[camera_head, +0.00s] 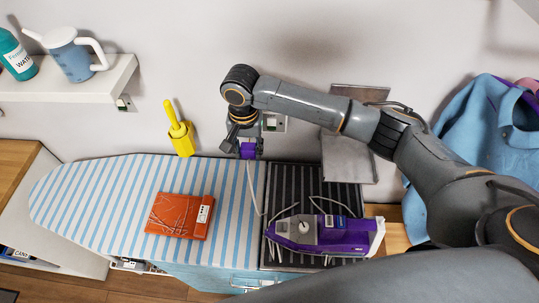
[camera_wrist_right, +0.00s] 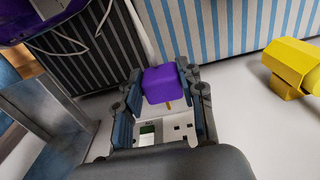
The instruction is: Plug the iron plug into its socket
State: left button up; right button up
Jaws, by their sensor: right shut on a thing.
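The purple iron plug (camera_head: 248,150) is between the fingers of my right gripper (camera_head: 242,146), which is shut on it. In the right wrist view the plug (camera_wrist_right: 164,84) sits between the two fingers, and a brass-coloured pin shows on its side towards the wall. The white wall socket (camera_head: 273,123) is just right of the gripper in the head view, partly covered by my arm. In the wrist view the socket (camera_wrist_right: 182,134) shows its slots beyond the plug, with a visible gap. The purple iron (camera_head: 330,236) lies on the dark striped mat. My left gripper is not in view.
A yellow bottle (camera_head: 181,136) stands near the wall, left of the gripper. A grey metal panel (camera_head: 347,155) is right of the socket. Another socket (camera_head: 125,104) is under the shelf. The pale cord hangs to the board.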

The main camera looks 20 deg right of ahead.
jog(key=shift+w+a+r, duration=0.15)
jog(key=shift+w+r, duration=0.05)
jog(key=shift+w, duration=0.1)
jog(key=shift+a, duration=0.15)
jog(key=shift+r+p, duration=0.15)
jog(key=shift+p, duration=0.6)
jog(key=shift+w+d+f, duration=0.2)
jog(key=shift+w, duration=0.1)
jog(key=shift+w+d, duration=0.3)
jog(key=shift+w, duration=0.4)
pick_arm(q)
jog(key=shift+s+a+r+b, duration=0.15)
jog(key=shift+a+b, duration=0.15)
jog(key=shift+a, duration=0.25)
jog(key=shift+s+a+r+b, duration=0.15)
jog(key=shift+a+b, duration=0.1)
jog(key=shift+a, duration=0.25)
pick_arm(e)
jog(key=shift+w+d, duration=0.35)
jog(key=shift+w, duration=0.45)
jog(key=shift+w+d, duration=0.3)
jog(key=shift+w, duration=0.5)
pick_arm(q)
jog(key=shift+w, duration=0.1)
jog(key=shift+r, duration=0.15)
